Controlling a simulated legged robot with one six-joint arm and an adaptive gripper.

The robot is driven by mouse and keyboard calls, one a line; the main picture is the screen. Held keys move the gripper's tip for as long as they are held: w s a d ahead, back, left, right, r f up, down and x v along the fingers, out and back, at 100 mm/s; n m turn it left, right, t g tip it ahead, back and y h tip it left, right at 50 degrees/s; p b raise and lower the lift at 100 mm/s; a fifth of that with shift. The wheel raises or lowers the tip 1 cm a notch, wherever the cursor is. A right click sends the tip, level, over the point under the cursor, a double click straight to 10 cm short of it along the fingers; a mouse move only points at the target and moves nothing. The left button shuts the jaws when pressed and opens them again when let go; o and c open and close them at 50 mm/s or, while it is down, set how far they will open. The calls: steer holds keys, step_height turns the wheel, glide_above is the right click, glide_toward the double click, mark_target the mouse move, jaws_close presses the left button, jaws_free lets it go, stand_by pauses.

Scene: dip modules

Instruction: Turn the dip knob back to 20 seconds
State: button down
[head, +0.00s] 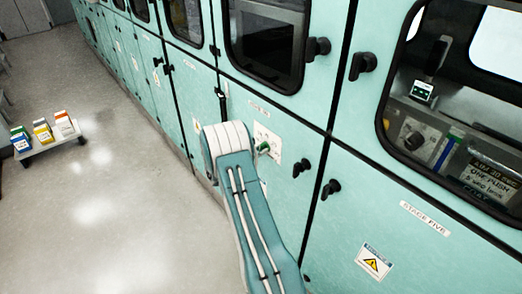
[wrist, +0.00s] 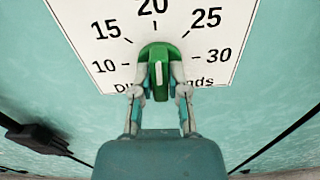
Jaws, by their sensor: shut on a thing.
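The green dip knob (wrist: 154,54) sits on a white dial plate (wrist: 90,25) marked 10, 15, 20, 25 and 30. Its white pointer line (wrist: 158,74) stands about upright in the wrist view, roughly in line with the 20. My gripper (wrist: 159,84) is shut on the knob, one finger on each side. The fingers hide part of the lettering under the dial. In the head view the green knob (head: 263,147) and the plate (head: 272,136) show just right of my arm's end.
The plate is on a teal cabinet wall (head: 230,95) with black latches (head: 300,167) close to its right. A window (head: 455,100) is at the upper right. A low cart (head: 45,145) with several boxes stands on the open floor at left.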

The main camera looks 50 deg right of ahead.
steer(key=shift+n, duration=0.4)
steer(key=c, duration=0.6)
jaws_free()
steer(key=shift+w+f, duration=0.1)
steer(key=shift+c, duration=0.2)
steer(key=shift+d, duration=0.1)
steer(key=w+a, duration=0.1)
steer(key=a, duration=1.1)
steer(key=shift+w, duration=0.2)
